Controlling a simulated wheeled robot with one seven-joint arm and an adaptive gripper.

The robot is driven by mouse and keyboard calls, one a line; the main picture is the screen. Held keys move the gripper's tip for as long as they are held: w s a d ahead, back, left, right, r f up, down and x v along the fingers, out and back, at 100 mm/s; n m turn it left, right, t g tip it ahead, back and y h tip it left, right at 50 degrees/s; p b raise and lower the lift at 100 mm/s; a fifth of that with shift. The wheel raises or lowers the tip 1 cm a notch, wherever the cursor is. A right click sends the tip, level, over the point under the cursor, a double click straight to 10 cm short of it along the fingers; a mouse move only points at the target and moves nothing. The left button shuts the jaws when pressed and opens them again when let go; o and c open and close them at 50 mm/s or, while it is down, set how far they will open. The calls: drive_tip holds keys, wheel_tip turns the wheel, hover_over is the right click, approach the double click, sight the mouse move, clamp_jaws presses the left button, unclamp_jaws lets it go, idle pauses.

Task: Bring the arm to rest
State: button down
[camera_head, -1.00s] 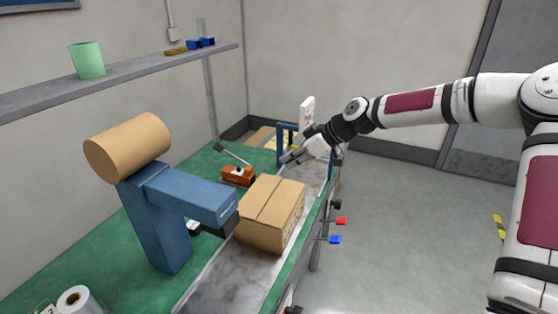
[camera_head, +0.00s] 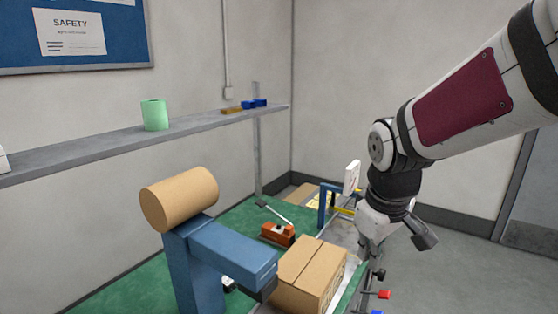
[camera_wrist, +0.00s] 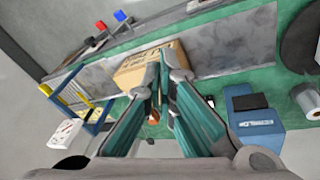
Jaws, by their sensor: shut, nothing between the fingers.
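My arm hangs bent at the right of the head view, with the forearm raised. My gripper (camera_head: 369,250) points downward beside the far right edge of the bench, to the right of the cardboard box (camera_head: 312,270). In the wrist view my gripper (camera_wrist: 163,58) shows its two fingers close together at the tips, with nothing held. The cardboard box (camera_wrist: 140,66) lies beyond the fingertips there. Whether the fingertips are near any surface is hard to tell.
A blue machine with a brown roll (camera_head: 180,198) stands on the green bench (camera_head: 118,290). An orange device (camera_head: 277,234) and a blue frame (camera_head: 323,204) lie farther back. A shelf (camera_head: 200,124) holds a green cup (camera_head: 154,115). The floor at right is clear.

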drive_tip(key=s+d+r+m+t, duration=0.1)
drive_tip(key=s+r+m, duration=0.2)
drive_tip(key=s, duration=0.5)
drive_tip(key=s+d+r+m+t, duration=0.1)
drive_tip(key=s+r+m, duration=0.2)
drive_tip(key=s, duration=0.6)
drive_tip(key=shift+r+y, duration=0.15)
drive_tip(key=shift+y, duration=0.15)
drive_tip(key=shift+s+d, duration=0.1)
